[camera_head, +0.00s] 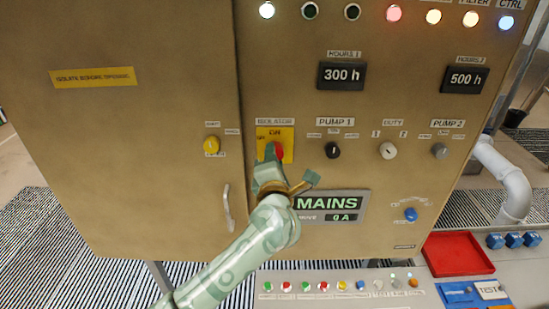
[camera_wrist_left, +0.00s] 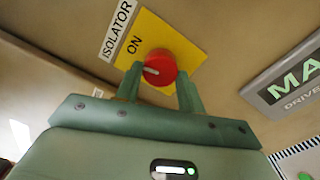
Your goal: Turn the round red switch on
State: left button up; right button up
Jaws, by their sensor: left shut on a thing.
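The round red switch (camera_head: 275,151) sits on a yellow plate (camera_head: 287,136) under the label ISOLATOR on the panel. My left gripper (camera_head: 272,161) reaches up to it from below and covers part of it. In the left wrist view the red switch (camera_wrist_left: 160,68) shows between the two green fingers (camera_wrist_left: 160,88), which are closed on its sides. Its pale pointer mark lies nearly level, pointing left. The word ON is printed on the yellow plate (camera_wrist_left: 180,30) to the upper left of the switch. My right gripper is in neither view.
A MAINS display (camera_head: 331,204) reading 0 A is right of my gripper. A door handle (camera_head: 228,208) is at lower left. A button strip (camera_head: 340,286) and red tray (camera_head: 458,254) lie below.

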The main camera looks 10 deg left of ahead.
pick_arm(q)
jog(key=shift+m, duration=1.2)
jog(key=o, duration=1)
jog(key=b+v, duration=0.3)
jog(key=v, duration=1.3)
jog(key=shift+s, duration=0.25)
